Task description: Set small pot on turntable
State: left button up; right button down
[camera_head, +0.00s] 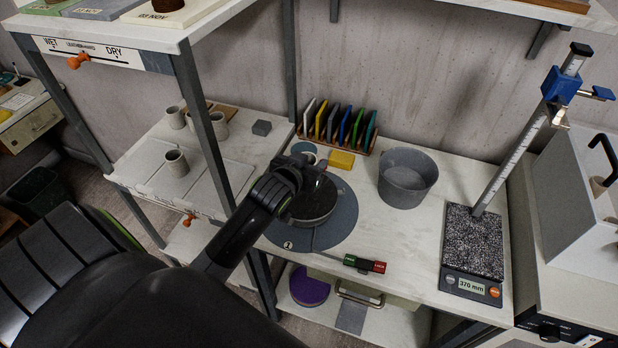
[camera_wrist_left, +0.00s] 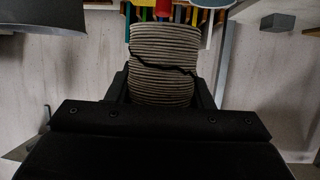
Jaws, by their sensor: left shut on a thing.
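My left gripper (camera_head: 305,168) is shut on a small pot, above or beside the back edge of the turntable in the head view. In the left wrist view the small pot (camera_wrist_left: 163,65) is a ridged, grey-beige cylinder with a dark jagged line across it, between the fingers. In the head view my gripper hides most or all of it. The turntable (camera_head: 318,208) is a dark round disc on a blue-grey round base, partly covered by my arm. I cannot tell whether the pot touches it. My right gripper is not in view.
A grey bucket (camera_head: 406,178) stands right of the turntable. Behind are a yellow block (camera_head: 342,159) and a rack of coloured slabs (camera_head: 345,125). A green-and-red switch (camera_head: 364,264) lies in front. A height gauge (camera_head: 473,242) stands right. Several small cups (camera_head: 177,163) are left, beyond a shelf post.

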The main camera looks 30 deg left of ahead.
pick_arm(q)
jog(key=shift+f, duration=0.85)
notch_tip(320, 180, down, 4)
jog(key=shift+r, duration=0.2)
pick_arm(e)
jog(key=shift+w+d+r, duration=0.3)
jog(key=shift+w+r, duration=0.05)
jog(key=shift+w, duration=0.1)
pick_arm(q)
jog(key=shift+f, duration=0.15)
jog(key=o, duration=1)
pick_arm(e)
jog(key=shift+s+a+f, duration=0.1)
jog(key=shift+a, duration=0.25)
